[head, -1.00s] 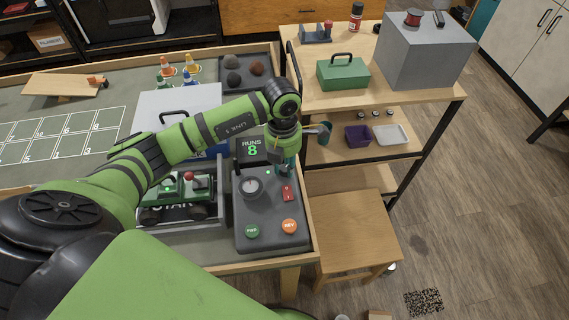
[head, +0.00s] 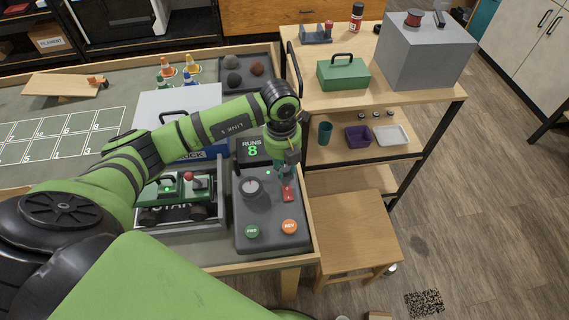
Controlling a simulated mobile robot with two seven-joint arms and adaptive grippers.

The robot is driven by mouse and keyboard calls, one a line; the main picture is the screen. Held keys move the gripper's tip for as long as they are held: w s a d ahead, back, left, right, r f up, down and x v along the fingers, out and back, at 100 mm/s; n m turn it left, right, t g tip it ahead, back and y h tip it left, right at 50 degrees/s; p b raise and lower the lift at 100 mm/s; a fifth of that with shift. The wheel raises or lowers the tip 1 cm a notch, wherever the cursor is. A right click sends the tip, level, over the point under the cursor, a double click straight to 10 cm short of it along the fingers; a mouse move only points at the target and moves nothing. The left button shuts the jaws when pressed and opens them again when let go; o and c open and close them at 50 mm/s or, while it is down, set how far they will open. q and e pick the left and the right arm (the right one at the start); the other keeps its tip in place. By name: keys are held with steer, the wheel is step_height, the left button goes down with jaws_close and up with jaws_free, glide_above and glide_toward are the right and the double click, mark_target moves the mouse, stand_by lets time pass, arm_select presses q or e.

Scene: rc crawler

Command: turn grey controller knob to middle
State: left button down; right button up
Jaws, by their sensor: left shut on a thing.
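The grey controller (head: 270,215) stands on the table's right end, with a display reading "RUNS 8". Its round grey knob (head: 253,189) is on the left of its top face, with a pale mark near its top. My left gripper (head: 286,174) points down over the controller's right side, right of the knob and apart from it. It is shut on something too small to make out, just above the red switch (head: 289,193). Whether it touches the switch is not clear. My right gripper is out of view.
Green (head: 252,232) and orange (head: 289,226) buttons sit at the controller's front. The green crawler (head: 180,188) stands in a tray to the left. A grey-white case (head: 175,105) lies behind my arm. A wooden stool (head: 355,235) and a shelf cart (head: 440,92) stand right.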

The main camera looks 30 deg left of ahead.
arm_select(q)
steer(key=shift+n, duration=0.3)
steer(key=c, duration=1)
jaws_free()
steer(key=r, duration=1.2)
steer(key=shift+s+a, duration=0.1)
steer(key=shift+a, duration=0.15)
